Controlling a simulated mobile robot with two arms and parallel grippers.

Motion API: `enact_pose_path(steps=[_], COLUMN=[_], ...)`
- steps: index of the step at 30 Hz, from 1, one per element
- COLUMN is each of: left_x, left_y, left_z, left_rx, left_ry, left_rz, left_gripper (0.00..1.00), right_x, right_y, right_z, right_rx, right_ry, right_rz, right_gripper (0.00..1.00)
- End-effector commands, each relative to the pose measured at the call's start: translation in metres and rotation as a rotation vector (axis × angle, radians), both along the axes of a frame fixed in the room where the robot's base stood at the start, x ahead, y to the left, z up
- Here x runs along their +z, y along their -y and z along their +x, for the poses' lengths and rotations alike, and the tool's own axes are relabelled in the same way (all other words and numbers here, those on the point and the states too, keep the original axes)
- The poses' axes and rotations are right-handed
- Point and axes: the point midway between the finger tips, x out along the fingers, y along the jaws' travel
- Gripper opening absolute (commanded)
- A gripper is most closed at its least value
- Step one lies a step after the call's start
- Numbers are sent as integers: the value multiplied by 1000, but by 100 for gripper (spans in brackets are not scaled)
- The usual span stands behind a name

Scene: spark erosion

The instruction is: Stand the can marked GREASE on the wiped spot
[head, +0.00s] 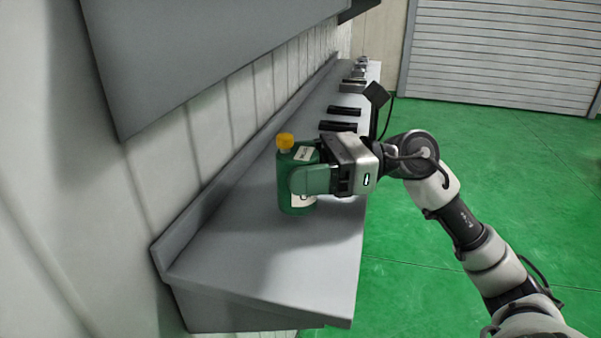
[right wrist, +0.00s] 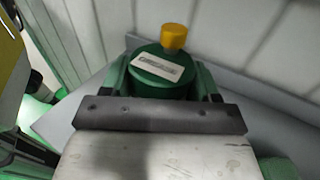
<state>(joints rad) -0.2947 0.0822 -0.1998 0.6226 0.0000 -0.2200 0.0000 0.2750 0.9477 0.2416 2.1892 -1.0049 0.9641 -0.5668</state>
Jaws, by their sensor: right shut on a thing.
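A green can (head: 284,182) with a yellow cap and a pale label is upright over the near part of the grey bench (head: 270,275). The lettering is too small to read. My right gripper (head: 307,180) reaches in from the right and is shut on the can's side. In the right wrist view the can (right wrist: 158,88) sits between the two fingers, its cap and top label showing. I cannot tell whether its base touches the bench. I cannot make out a wiped spot; the near bench top shows only soft shading. My left gripper is not in view.
Dark flat blocks (head: 338,126) lie on the bench beyond the can, with small metal items farther back. A grey cabinet (head: 200,50) hangs over the bench's wall side. The bench top nearer than the can is clear. Green floor (head: 430,290) lies to the right.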

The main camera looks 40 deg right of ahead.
Motion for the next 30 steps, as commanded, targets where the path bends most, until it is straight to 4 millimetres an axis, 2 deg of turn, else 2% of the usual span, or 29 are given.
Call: enact_pose_path(steps=[6, 18, 19, 21, 24, 30], left_x=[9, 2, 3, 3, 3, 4], left_y=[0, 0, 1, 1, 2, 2], left_z=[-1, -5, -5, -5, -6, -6], left_rx=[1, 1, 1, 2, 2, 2], left_ry=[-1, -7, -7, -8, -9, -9], left_rz=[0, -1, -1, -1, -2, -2], left_gripper=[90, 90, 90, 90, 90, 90], right_x=[-20, -26, -25, -24, -24, -24], right_y=[0, 1, 0, 0, 0, 0], right_z=[0, 0, 0, 0, 0, 0], right_rx=[0, 0, 0, 0, 0, 0], right_ry=[0, 2, 2, 1, 1, 1], right_rz=[2, 0, -1, 0, -1, -1], right_gripper=[24, 24, 64, 74, 86, 86])
